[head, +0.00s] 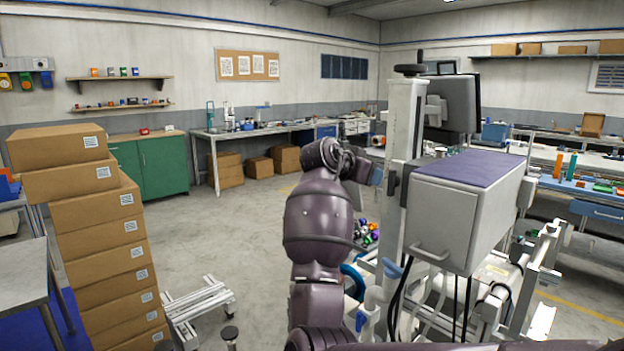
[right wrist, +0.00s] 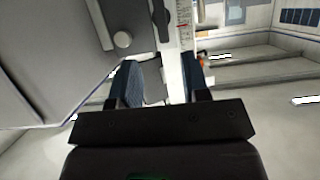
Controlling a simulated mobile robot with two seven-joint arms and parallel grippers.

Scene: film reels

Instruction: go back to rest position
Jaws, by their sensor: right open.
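My right arm (head: 318,220) rises from the bottom middle of the head view and bends at the wrist towards the white upright post (head: 400,150). In the head view its gripper is mostly hidden behind the wrist. In the right wrist view my right gripper (right wrist: 163,82) is open, with two dark blue fingers apart. No held object shows between the fingers. The white post (right wrist: 178,50) with a scale shows beyond them; I cannot tell whether they touch it. My left gripper is not in view.
A grey cabinet with a purple top (head: 445,215) hangs right of the post, close to my right arm. Stacked cartons (head: 105,245) stand at the left beside a low metal frame (head: 200,305). Coloured balls (head: 366,233) lie behind my arm. Open floor (head: 220,235) lies left of my arm.

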